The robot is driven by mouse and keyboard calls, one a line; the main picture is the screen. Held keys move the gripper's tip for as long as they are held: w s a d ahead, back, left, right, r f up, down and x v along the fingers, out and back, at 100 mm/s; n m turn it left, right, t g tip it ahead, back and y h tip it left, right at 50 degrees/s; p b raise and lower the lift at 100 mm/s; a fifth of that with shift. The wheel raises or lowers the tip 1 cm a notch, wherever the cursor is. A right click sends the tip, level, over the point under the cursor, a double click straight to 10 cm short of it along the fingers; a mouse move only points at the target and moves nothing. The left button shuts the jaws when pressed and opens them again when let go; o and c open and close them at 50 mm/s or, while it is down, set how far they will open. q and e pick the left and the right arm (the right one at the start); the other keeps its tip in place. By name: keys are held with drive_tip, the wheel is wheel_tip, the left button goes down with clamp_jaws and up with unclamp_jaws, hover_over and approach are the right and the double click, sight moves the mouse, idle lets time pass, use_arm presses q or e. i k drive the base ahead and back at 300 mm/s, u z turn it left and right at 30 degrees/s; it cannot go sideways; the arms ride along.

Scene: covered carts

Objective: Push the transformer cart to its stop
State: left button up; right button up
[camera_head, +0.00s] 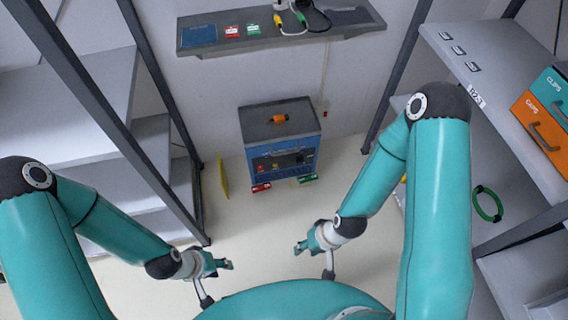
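The blue transformer cart (284,165), a box with a dark grey top, stands upright on the floor ahead, close to the back wall. An orange item (279,118) lies on its top. Its front has a dark panel, with a red piece (261,188) and a green piece (304,180) low at its front corners. My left gripper (228,264) is in front of the cart and to its left, clear of it; its fingers are too small to read. My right gripper (298,247) is in front of the cart, apart from it, with its small fingers seemingly spread and empty.
A wall shelf (350,18) with small items hangs above the cart. Racks stand left (100,85) and right (480,60); the right one holds teal and orange bins (533,112). A yellow plate (222,175) stands left of the cart. Floor (255,225) before the cart is clear.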

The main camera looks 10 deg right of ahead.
sight(266, 144)
drive_tip(key=z, duration=2.5)
drive_tip(key=i, duration=0.1)
drive_tip(key=u, duration=3.55)
drive_tip(key=k, duration=0.9)
drive_tip(key=z, duration=1.05)
drive_tip(key=i, duration=1.05)
